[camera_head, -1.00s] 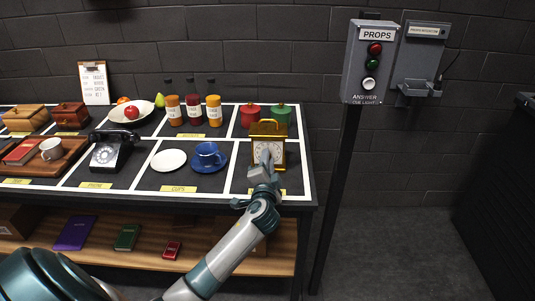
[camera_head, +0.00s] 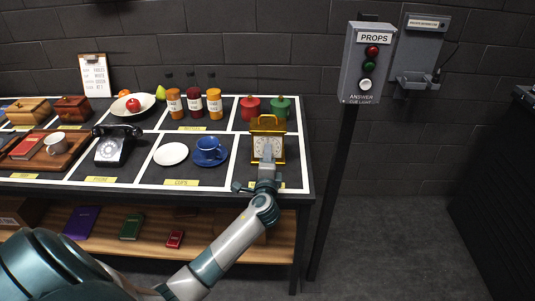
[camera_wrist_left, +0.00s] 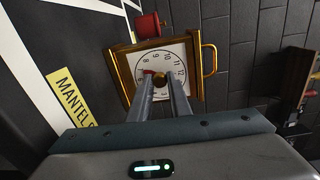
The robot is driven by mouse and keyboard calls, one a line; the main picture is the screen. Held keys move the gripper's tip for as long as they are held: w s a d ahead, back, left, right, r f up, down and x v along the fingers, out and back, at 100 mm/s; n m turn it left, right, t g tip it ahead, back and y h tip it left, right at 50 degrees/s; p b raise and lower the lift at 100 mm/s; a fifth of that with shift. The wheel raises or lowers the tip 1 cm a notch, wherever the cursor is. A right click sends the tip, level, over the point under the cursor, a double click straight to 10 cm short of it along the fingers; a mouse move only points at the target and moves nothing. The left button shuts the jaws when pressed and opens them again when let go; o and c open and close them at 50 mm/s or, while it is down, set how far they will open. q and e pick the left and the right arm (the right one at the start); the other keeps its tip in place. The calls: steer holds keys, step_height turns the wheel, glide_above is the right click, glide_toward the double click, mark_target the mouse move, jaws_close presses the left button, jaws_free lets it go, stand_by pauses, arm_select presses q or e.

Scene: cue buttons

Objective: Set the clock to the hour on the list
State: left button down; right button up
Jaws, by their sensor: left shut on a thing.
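The gold mantel clock (camera_head: 280,150) stands upright at the front right of the table, with its white dial facing me. My left gripper (camera_head: 267,164) is in front of the dial. In the left wrist view its fingers (camera_wrist_left: 162,88) are shut on the round gold knob (camera_wrist_left: 160,79) at the centre of the dial (camera_wrist_left: 177,52). A red pointer tip (camera_wrist_left: 148,72) shows near the 7 and 8; the fingers hide the lower dial. The list is on a clipboard (camera_head: 95,75) at the back left; its writing is too small to read. My right gripper is not in view.
Red (camera_head: 250,108) and green (camera_head: 280,108) pots stand behind the clock. A blue cup (camera_head: 209,149) on a saucer is to its left. A cue light box (camera_head: 367,62) on a post stands right of the table. Open floor lies further right.

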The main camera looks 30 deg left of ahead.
arm_select(q)
steer(key=shift+f, duration=0.1)
steer(key=c, duration=1.6)
jaws_free()
steer(key=shift+c, duration=0.2)
steer(key=shift+s, duration=0.1)
